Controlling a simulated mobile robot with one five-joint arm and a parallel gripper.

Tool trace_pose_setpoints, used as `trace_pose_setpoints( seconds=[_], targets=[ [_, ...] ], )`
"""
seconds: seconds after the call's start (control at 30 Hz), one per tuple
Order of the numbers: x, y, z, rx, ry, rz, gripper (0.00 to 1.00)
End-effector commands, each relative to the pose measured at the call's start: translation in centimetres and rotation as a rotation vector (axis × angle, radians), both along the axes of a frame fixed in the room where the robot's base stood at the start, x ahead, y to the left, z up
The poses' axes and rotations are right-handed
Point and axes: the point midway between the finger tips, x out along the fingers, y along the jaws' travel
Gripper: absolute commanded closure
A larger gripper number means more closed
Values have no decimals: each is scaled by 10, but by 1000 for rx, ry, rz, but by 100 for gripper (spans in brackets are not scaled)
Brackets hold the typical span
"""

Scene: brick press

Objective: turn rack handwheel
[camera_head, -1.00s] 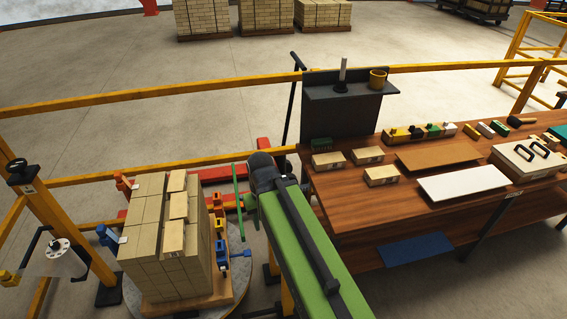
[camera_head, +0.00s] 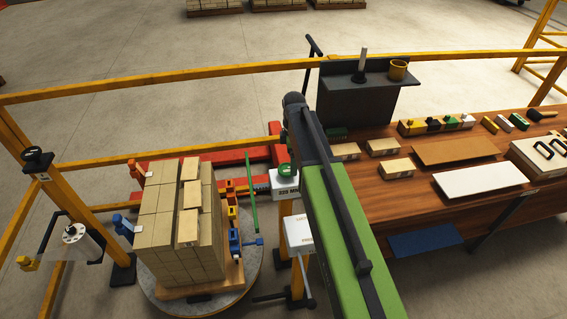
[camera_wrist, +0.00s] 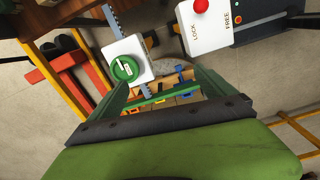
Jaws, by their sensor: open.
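The handwheel is a green round knob on a white box with a toothed rack bar beside it. It shows in the wrist view (camera_wrist: 124,69), left of centre, and in the head view (camera_head: 286,170), just left of my arm. My gripper (camera_wrist: 165,82) is open, with nothing between its fingers. In the wrist view the left finger's tip appears close below the knob; I cannot tell whether they touch. In the head view my arm hides the gripper's fingers.
A white LOCK/FREE box (camera_wrist: 210,24) with a red knob stands near the wheel. A brick stack (camera_head: 165,235) sits on a round turntable at left, with a thin green bar (camera_head: 251,190) beside it. A wooden bench (camera_head: 420,205) is at right; yellow rails (camera_head: 180,77) run behind.

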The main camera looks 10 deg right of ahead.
Motion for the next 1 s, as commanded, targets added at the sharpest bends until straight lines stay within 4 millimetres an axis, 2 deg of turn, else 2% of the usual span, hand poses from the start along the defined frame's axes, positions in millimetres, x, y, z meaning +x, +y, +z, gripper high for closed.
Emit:
trace_pose_setpoints(
  seconds=[0.03, 0.1, 0.2, 0.3, 0.43, 0.67, 0.87, 1.0],
  targets=[
    [32, 0, 11, 0, 0, 164, 6],
    [58, 0, 17, 0, 0, 401, 6],
    [85, 0, 23, 0, 0, 663, 6],
    [100, 0, 25, 1, 1, 826, 6],
    [105, 0, 25, 1, 1, 906, 6],
    [103, 1, 16, 1, 1, 909, 6],
    [103, 1, -14, 1, 1, 908, 6],
    [103, 1, -43, 1, 1, 908, 6]
  ],
)
